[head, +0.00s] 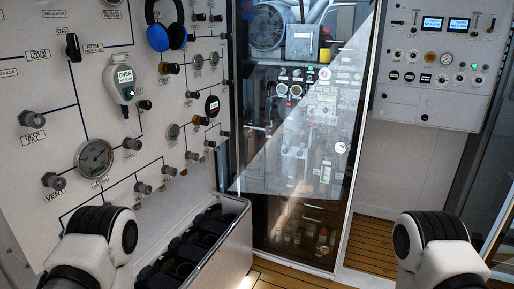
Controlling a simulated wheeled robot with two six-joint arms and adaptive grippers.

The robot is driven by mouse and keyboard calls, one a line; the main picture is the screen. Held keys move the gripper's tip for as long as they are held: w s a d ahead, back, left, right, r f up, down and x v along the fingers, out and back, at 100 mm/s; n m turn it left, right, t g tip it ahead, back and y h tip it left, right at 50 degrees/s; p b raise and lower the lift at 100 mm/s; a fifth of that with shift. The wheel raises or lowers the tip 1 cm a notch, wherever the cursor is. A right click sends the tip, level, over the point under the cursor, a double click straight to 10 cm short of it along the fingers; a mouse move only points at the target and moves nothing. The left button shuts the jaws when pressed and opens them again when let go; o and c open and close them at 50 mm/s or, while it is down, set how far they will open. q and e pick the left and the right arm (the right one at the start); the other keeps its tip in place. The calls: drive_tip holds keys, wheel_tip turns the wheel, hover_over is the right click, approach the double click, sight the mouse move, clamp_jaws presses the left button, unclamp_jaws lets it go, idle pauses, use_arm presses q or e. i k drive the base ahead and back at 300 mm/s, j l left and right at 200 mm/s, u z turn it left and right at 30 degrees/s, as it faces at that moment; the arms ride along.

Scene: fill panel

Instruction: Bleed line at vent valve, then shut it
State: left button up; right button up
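The fill panel (110,30) is a pale wall panel on the left with dark flow lines. The vent valve (54,181) is a small dark and metallic knob at its lower left, above a "VENT" label (54,197). I cannot tell whether the valve is open or shut. A round pressure gauge (94,158) sits just right of and above it; its reading is too small to make out. Only white and black links of my two arms show at the bottom left and bottom right. Neither gripper is in view.
Several other knobs, including a bleed-side one (32,118), a handheld green-faced device (122,83) and blue headphones (166,36) are on the panel. An open bin (236,232) stands below it. A glass-doored cabinet (347,150) stands centre; a control panel (430,108) is right.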

sight(58, 183)
drive_tip(key=j+u, duration=0.2)
drive_tip(key=u, duration=1.05)
